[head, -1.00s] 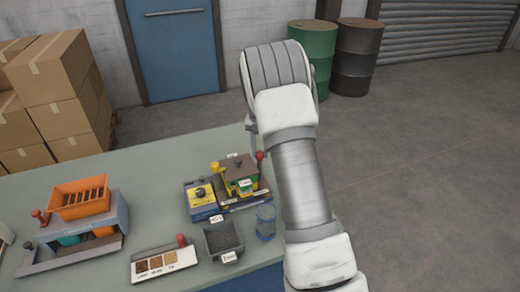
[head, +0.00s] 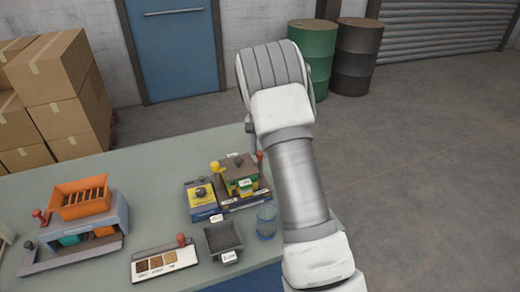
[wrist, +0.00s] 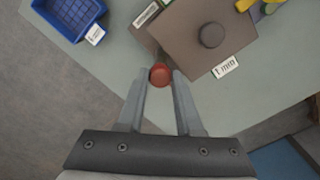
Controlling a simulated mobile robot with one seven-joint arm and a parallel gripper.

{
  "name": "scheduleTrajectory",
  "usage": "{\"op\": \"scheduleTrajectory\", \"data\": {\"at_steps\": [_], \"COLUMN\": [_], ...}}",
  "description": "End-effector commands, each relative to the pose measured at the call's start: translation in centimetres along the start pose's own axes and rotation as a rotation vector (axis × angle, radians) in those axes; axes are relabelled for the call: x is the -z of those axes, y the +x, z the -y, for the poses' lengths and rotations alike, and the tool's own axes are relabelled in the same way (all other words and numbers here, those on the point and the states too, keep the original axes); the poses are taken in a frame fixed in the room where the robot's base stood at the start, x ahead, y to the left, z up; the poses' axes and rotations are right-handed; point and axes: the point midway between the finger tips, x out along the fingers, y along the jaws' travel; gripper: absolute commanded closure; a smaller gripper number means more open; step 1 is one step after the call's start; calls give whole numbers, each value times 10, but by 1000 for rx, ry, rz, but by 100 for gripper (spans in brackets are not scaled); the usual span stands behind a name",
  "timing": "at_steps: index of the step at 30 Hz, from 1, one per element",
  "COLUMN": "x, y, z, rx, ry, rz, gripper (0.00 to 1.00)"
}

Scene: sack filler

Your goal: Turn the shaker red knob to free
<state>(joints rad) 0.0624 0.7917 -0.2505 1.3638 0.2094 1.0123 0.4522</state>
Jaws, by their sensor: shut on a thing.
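The red knob (wrist: 160,75) stands between the two fingertips of my gripper (wrist: 160,80) in the wrist view, at the edge of the brown-topped unit. My gripper is shut on it, with one finger on each side. In the head view the red knob (head: 260,155) shows at the right end of the unit, just left of my arm. The brown top (wrist: 205,40) carries a round dark knob (wrist: 211,35). My fingers are mostly hidden behind my arm in the head view. I cannot read any setting marks by the red knob.
A blue tray (wrist: 70,14) is at the upper left of the wrist view. An orange hopper (head: 80,197) is at the left.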

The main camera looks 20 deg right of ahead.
Motion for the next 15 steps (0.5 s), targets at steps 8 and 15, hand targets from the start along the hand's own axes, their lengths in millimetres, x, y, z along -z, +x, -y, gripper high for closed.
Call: {"op": "scheduleTrajectory", "data": {"at_steps": [8, 15], "x": [0, 0], "y": [-1, -3], "z": [0, 0], "rx": [1, 1], "ry": [0, 0], "rz": [-2, -1], "gripper": [36, 36]}}
